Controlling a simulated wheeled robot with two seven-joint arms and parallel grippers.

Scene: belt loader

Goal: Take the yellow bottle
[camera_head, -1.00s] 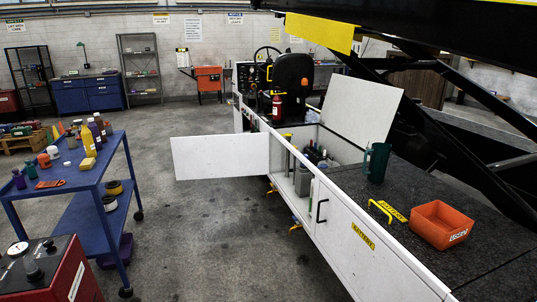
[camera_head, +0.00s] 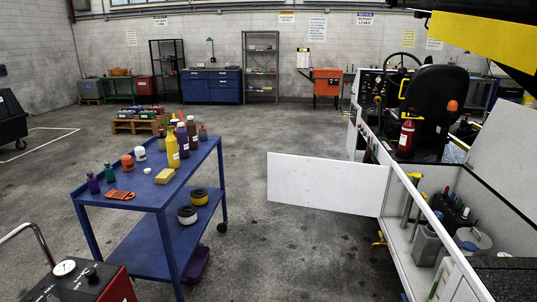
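A yellow bottle (camera_head: 172,150) stands upright on the top shelf of the blue cart (camera_head: 152,197), near its back edge. Dark brown bottles (camera_head: 183,140) stand close beside and behind it. A yellow block (camera_head: 164,176) lies in front of it on the same shelf. Neither of my grippers shows in the view.
White and orange jars, small purple and green bottles and an orange item (camera_head: 120,194) share the cart top. A red machine (camera_head: 82,284) stands at the front left. An open white door panel (camera_head: 322,186) juts from the loader at right. Floor lies between cart and panel.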

